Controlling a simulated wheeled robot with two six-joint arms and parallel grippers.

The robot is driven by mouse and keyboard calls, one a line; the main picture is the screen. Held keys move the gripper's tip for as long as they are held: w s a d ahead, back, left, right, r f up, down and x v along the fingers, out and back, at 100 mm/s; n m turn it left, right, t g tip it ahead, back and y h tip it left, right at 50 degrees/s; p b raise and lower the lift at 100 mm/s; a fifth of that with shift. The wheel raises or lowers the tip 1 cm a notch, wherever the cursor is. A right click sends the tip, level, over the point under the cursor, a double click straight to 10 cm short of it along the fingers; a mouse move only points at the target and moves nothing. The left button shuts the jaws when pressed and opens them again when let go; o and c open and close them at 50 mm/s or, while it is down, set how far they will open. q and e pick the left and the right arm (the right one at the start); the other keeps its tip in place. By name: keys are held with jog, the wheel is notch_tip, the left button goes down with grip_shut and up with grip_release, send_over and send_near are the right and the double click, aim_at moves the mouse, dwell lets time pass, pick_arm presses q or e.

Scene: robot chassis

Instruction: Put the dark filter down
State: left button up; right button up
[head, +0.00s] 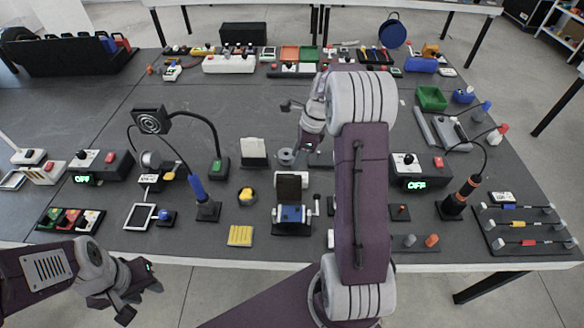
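I cannot single out the dark filter with certainty. A black square head with a ringed round face (152,121) stands at the end of a black gooseneck at the left of the mat. My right gripper (302,150) points down over the middle of the table, beside a small grey round piece (286,157). Dark parts show at its fingers, but they are too small to tell whether they hold anything. My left gripper (138,296) hangs in front of the table's front edge at the lower left, away from the objects; its finger gap is unclear.
A blue and black fixture (292,214) and a yellow block (240,236) lie near the front middle. Boxes reading OFF stand left (100,165) and right (420,172). A green bin (431,98) is at the right back. The mat's back middle has free room. My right arm hides part of the table.

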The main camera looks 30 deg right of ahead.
jog(key=s+a+f+n+h, duration=0.1)
jog(key=s+a+n, duration=0.5)
jog(key=n, duration=0.6)
jog(key=s+a+n+h, duration=0.1)
jog(key=s+a+n, duration=0.6)
jog(key=s+n, duration=0.4)
jog(key=shift+a+f+n, duration=0.15)
jog(key=shift+f+n, duration=0.25)
jog(key=shift+n, duration=0.1)
